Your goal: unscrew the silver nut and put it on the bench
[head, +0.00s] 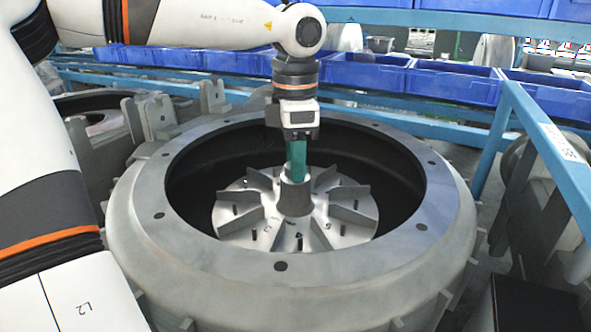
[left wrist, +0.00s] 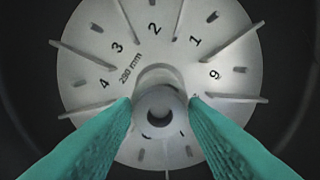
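My left gripper (head: 296,178) points straight down over the hub (head: 295,198) of a grey bladed impeller (head: 255,232). Its teal fingers also show in the left wrist view (left wrist: 160,103), one on each side of a round silver-grey piece (left wrist: 160,121) at the hub's centre. That piece looks like the silver nut, but its outline blends with the hub. The fingertips are at or very near its sides; I cannot tell whether they press on it. My right gripper is out of view.
The impeller sits inside a large round grey housing (head: 140,240) with a broad rim and dark inner wall. Blue bins (head: 455,84) on a blue frame (head: 490,150) stand behind. More grey castings (head: 185,125) lie at the left. No clear bench top is evident.

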